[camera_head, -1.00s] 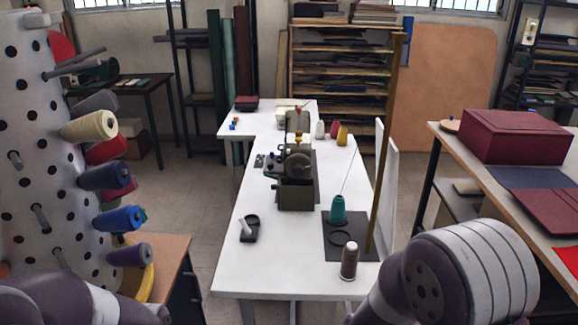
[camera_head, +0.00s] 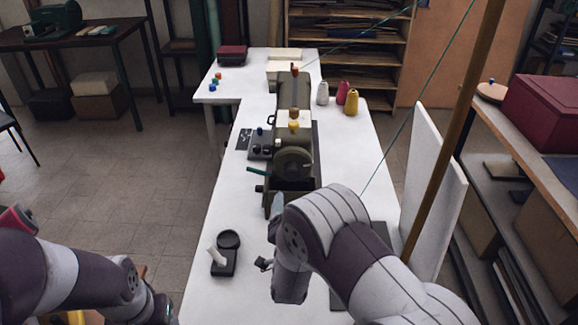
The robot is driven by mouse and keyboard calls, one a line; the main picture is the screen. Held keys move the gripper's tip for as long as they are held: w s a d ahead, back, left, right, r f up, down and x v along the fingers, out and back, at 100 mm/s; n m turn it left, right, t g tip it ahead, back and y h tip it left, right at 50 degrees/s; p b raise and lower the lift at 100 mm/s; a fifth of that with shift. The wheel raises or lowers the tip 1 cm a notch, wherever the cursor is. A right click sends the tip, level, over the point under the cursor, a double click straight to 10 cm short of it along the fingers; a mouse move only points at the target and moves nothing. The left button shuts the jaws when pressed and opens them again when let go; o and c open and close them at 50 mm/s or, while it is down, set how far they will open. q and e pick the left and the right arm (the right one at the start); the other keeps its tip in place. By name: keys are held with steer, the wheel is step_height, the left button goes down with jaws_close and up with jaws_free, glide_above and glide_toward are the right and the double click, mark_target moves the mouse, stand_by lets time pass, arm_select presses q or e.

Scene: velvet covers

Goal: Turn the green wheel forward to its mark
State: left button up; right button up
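The olive-green wheel (camera_head: 293,163) is a round disc on the near end of the sewing machine (camera_head: 294,100), which stands on the white table. Its mark is too small to make out. A teal lever-like piece (camera_head: 258,171) sticks out left of the wheel. My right arm reaches in from the lower right, and its bent links stand in front of the machine's near end. Small dark parts by my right wrist (camera_head: 265,263) show below and left of the wheel, apart from it; the fingers are not clear. My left arm is at the lower left, its dark end (camera_head: 160,307) beside the table's near left edge.
A black holder (camera_head: 224,262) with a white piece stands on the table left of my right arm. Several thread cones (camera_head: 351,103) stand behind at right. A brown pole (camera_head: 455,130) and white panel (camera_head: 436,185) border the right side. The table's left strip is mostly clear.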

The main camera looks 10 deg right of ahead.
mark_target(293, 176)
steer(key=x, duration=0.3)
steer(key=p+x, duration=0.1)
steer(key=x, duration=0.3)
steer(key=r+x, duration=0.1)
steer(key=x, duration=0.2)
steer(key=shift+w+r+p, duration=0.1)
steer(key=shift+w+p, duration=0.1)
steer(key=shift+p, duration=0.15)
steer(key=shift+w, duration=0.25)
steer(key=shift+w+d, duration=0.15)
steer(key=shift+w, duration=0.35)
arm_select(q)
steer(key=shift+s+r, duration=0.25)
steer(key=shift+r, duration=0.25)
steer(key=shift+s+r, duration=0.25)
steer(key=shift+r, duration=0.2)
arm_select(e)
steer(key=shift+s, duration=0.1)
steer(key=c, duration=1)
